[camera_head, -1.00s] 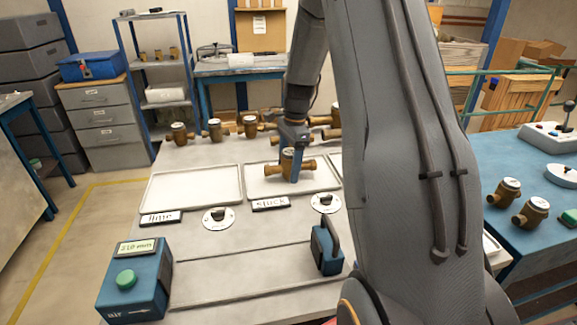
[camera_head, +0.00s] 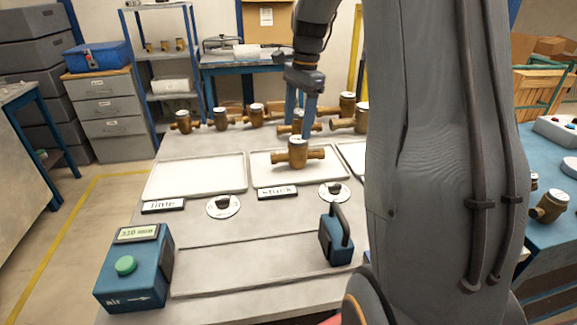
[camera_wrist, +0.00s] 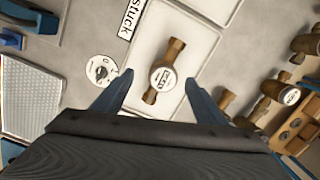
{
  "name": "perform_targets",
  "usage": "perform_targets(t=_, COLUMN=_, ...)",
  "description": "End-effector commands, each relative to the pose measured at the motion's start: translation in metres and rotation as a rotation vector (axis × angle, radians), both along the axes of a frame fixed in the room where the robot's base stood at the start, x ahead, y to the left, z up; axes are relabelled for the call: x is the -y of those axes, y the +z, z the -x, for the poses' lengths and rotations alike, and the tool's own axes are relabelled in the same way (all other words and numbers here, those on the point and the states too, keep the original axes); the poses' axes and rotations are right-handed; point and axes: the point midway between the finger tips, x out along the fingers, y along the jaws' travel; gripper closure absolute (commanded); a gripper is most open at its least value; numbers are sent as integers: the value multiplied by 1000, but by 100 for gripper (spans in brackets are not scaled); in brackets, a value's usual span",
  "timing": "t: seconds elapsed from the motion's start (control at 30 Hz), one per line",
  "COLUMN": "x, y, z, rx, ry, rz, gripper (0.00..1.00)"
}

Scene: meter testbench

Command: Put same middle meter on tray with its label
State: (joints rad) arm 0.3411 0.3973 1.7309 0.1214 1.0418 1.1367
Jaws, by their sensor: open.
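A brass meter (camera_head: 297,154) with a white round dial lies on the white tray (camera_head: 262,173) behind the "stuck" label (camera_head: 277,192). The wrist view shows the same meter (camera_wrist: 163,78) on the tray, between and beyond my fingertips. My gripper (camera_head: 300,112) is open and empty above and behind the meter, apart from it. In the wrist view its two blue fingers (camera_wrist: 158,80) are spread wide. An empty white tray (camera_head: 195,178) stands to the left, behind the "fine" label (camera_head: 163,206).
Several more brass meters (camera_head: 220,118) stand in a row along the back of the bench. My arm hides the right side.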

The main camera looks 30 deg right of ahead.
Motion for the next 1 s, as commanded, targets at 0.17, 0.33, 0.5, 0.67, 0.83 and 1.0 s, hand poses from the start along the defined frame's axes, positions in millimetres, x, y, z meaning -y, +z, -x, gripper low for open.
perform_targets(t=0.17, x=-63, y=-30, z=49, rx=42, ry=417, rz=47, gripper=34)
perform_targets(t=0.33, x=-123, y=-66, z=123, rx=94, ry=944, rz=103, gripper=34)
perform_targets(t=0.5, x=-157, y=-92, z=187, rx=130, ry=1352, rz=143, gripper=34)
perform_targets(t=0.67, x=-166, y=-102, z=214, rx=144, ry=1519, rz=160, gripper=34)
perform_targets(t=0.83, x=-168, y=-104, z=218, rx=145, ry=1545, rz=162, gripper=34)
perform_targets(t=1.0, x=-167, y=-103, z=217, rx=145, ry=1542, rz=162, gripper=34)
